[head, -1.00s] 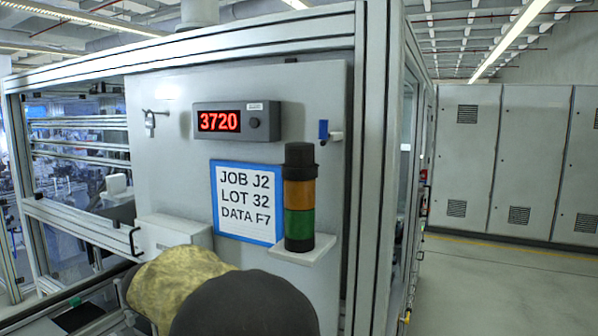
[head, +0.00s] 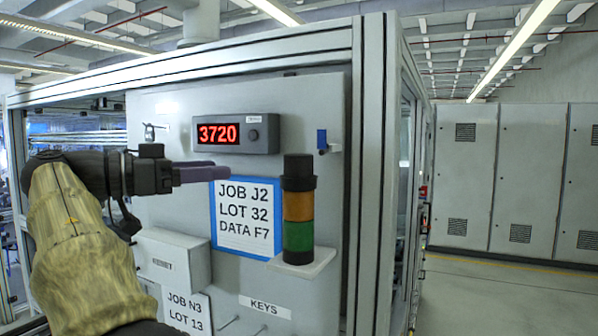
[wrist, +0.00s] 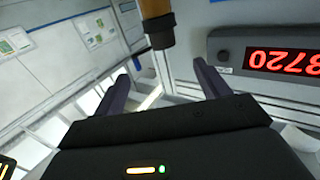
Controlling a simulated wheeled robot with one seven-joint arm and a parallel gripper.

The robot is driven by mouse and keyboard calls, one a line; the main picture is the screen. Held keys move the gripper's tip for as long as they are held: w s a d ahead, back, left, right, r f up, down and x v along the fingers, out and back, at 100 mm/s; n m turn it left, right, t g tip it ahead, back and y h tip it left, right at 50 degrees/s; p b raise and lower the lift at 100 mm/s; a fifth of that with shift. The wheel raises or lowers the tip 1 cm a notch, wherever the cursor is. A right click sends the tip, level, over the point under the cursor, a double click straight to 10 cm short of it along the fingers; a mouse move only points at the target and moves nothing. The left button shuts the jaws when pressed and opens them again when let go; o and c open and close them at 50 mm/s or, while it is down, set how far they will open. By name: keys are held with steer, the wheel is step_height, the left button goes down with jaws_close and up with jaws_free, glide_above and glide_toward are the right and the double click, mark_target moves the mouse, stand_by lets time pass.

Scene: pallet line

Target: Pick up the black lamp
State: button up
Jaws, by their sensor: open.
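A lamp tower (head: 298,215) stands upright on a small white shelf (head: 302,265) on the grey cabinet wall. Its black top section (head: 299,171) sits above an orange band and a green band. My gripper (head: 210,172) is open and empty, to the left of the tower at about the height of the black top, fingers pointing right. In the wrist view, which is upside down, the black top (wrist: 160,36) and orange band show at the top centre, beyond the two spread fingers (wrist: 161,68). The gap to the lamp cannot be judged exactly.
A red-digit display (head: 233,135) juts out above a blue-framed sign (head: 246,217), both left of the tower. A white box (head: 170,258) projects from the wall lower left. A metal frame post (head: 372,180) rises to the right. A blue-tagged fitting (head: 323,141) sits just above.

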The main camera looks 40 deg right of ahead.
mark_target(286, 162)
steer(key=p+x, duration=0.4)
steer(key=x, duration=0.7)
steer(key=shift+w+d+r, duration=0.1)
steer(key=shift+d+r, duration=0.05)
steer(key=shift+d, duration=0.4)
steer(key=shift+d+r+p, duration=0.1)
steer(key=shift+d+p, duration=0.2)
steer(key=shift+p, duration=0.2)
steer(key=p+x, duration=0.1)
steer(key=x, duration=0.1)
steer(key=p+x, duration=0.2)
steer(key=shift+r, duration=0.25)
steer(key=shift+d+f, duration=0.15)
steer(key=shift+d, duration=0.15)
